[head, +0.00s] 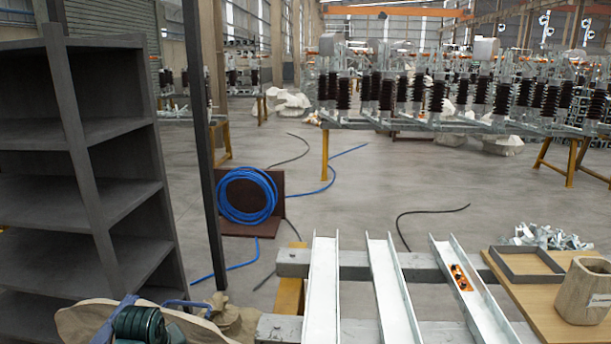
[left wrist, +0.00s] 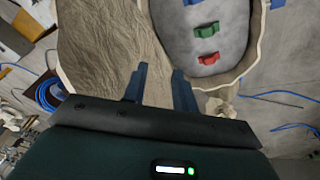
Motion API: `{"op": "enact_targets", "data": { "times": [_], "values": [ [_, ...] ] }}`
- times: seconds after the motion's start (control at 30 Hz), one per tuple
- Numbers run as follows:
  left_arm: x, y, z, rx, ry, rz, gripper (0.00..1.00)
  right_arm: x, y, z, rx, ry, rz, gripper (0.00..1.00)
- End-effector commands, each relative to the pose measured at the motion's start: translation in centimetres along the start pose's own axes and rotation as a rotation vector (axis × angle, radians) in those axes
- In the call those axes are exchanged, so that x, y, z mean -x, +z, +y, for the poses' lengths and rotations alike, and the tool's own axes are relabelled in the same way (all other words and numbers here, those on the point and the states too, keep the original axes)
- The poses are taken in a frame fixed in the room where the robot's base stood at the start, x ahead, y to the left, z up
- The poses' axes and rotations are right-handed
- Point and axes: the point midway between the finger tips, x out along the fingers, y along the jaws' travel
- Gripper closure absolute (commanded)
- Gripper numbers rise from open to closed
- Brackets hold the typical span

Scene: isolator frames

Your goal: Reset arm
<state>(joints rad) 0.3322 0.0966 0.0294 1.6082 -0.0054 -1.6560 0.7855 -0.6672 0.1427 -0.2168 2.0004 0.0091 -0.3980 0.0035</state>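In the left wrist view my left gripper (left wrist: 160,78) has its two blue fingers apart, with nothing between them. Below the fingers is a brown, rough-surfaced body (left wrist: 98,45), and beside it a pale-rimmed container (left wrist: 256,50) with a grey floor. In it lie a green piece (left wrist: 207,30), a red piece (left wrist: 209,59) and a blue piece partly cut off at the top. In the head view, green and blue parts at the lower left edge seem to be my left gripper, above a tan object (head: 85,318). My right gripper is in neither view.
A dark shelf (head: 85,160) stands close at the left. White channels (head: 322,290) lie across grey beams ahead; one holds an orange-and-black piece (head: 461,277). A wooden table (head: 530,300) with a dark frame (head: 525,265) and a tan container (head: 584,290) is at right. A blue hose coil (head: 247,218) stands behind.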

Motion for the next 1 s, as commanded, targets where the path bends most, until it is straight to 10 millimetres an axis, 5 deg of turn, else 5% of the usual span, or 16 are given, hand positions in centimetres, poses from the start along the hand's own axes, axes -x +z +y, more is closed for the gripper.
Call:
{"op": "enact_targets", "data": {
  "times": [0.2,0.4,0.8,1.0],
  "values": [
    [0.4,10.2,-6.7,-0.424,0.014,0.004,0.72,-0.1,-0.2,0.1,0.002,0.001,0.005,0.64],
    [3.1,16.3,-10.2,-0.688,0.052,-0.003,0.72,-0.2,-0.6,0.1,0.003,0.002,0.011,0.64],
    [8.6,22.9,-14.0,-0.999,0.132,-0.013,0.72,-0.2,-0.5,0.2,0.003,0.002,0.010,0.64],
    [5.6,22.7,-11.8,-0.994,0.204,0.089,0.72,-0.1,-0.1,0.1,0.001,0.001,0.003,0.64]
  ]
}}
